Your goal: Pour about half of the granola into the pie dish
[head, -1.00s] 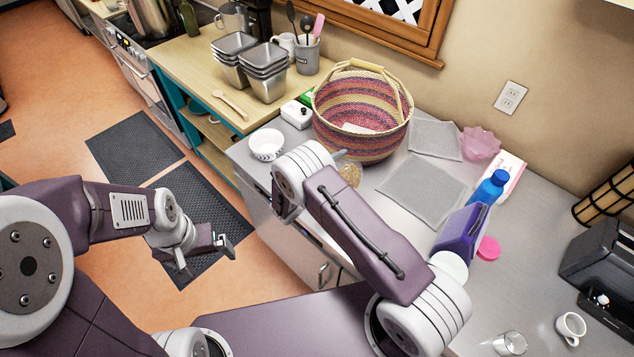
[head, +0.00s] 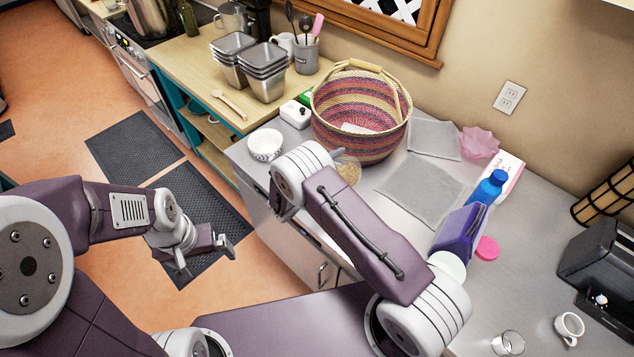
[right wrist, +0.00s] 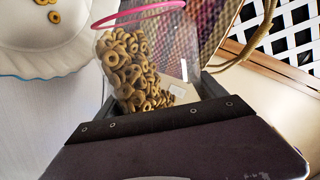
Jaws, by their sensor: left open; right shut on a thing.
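A clear jar with a pink rim (right wrist: 137,14) holds brown ring-shaped granola (right wrist: 130,72) in the right wrist view. It is tilted, with the granola heaped along one side. My right gripper (right wrist: 158,108) is shut on the jar. My left gripper (head: 207,260) is open and empty above the floor mat.
A striped basket (head: 360,115) stands close behind the jar. A small white bowl (head: 266,146) sits at the counter's left end. Grey cloths (head: 415,190), a blue-capped bottle (head: 490,187), a pink lid (head: 487,248), a pink bowl (head: 478,143) and a mug (head: 569,328) are to the right.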

